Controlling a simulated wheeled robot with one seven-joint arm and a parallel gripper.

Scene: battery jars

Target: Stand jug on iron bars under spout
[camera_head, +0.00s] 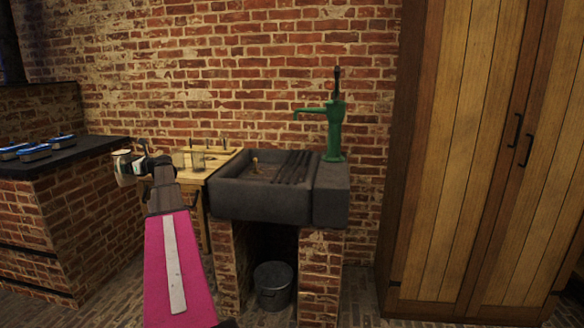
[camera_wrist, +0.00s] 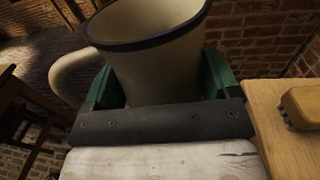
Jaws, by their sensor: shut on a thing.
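A cream jug (camera_wrist: 155,60) with a dark rim and a side handle fills the upper middle of the wrist view. My gripper (camera_wrist: 160,85) is shut on it, with a green finger on each side of its body. In the head view the jug (camera_head: 124,168) is held at the left, in front of the wooden table and left of the sink. The iron bars (camera_head: 293,167) lie across the dark stone sink (camera_head: 262,203). The green pump (camera_head: 335,130) stands at the sink's right end. Its spout (camera_head: 307,111) points left above the bars.
A wooden table (camera_head: 222,162) with jars stands left of the sink. Blue-topped items (camera_head: 36,151) lie on a dark counter (camera_head: 88,146) at far left. A metal bucket (camera_head: 272,284) stands under the sink. A tall wooden cupboard (camera_head: 470,150) is at the right. A brush (camera_wrist: 303,105) shows in the wrist view.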

